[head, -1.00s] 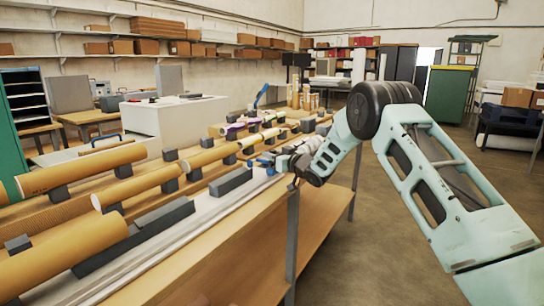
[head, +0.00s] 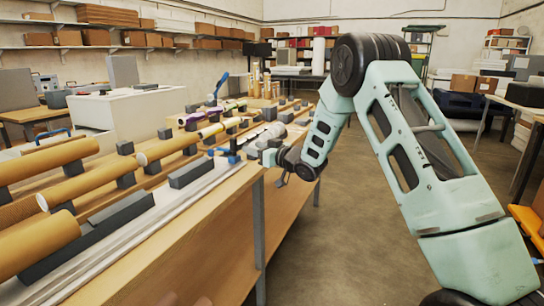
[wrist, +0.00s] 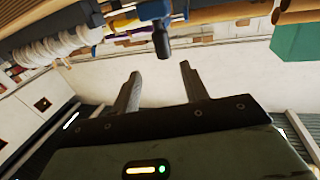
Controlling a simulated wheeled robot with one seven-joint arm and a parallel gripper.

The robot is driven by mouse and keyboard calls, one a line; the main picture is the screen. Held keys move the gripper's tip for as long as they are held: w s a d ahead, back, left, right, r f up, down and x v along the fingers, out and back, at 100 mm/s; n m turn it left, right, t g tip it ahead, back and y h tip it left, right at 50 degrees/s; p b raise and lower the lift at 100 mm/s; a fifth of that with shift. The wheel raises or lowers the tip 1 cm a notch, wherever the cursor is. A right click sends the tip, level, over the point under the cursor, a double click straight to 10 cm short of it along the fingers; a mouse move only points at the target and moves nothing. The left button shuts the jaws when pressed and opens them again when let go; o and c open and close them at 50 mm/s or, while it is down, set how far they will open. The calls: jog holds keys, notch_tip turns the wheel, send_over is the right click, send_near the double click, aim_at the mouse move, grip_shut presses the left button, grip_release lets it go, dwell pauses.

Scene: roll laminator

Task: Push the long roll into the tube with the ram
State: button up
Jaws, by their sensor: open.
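Several long brown tubes (head: 65,190) lie on dark blocks on the wooden bench. Slimmer rolls with coloured parts (head: 208,131) lie in line with them farther along. I cannot tell which is the long roll. A blue fitting (head: 231,157), perhaps part of the ram, is at the far end of the pale rail (head: 135,240) along the bench's front edge. My gripper (wrist: 160,72) is open and empty. In the wrist view a dark round-ended handle (wrist: 160,30) lies just beyond its fingertips, apart from them. In the head view my gripper is close beside the blue fitting.
Dark blocks (head: 192,172) stand along the bench. A white box-shaped unit (head: 145,110) is behind it. In the wrist view, coiled white material (wrist: 55,45) is at the upper left. Open floor (head: 325,265) lies right of the bench.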

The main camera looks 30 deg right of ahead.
jog(key=v, duration=0.7)
jog(key=shift+b, duration=0.3)
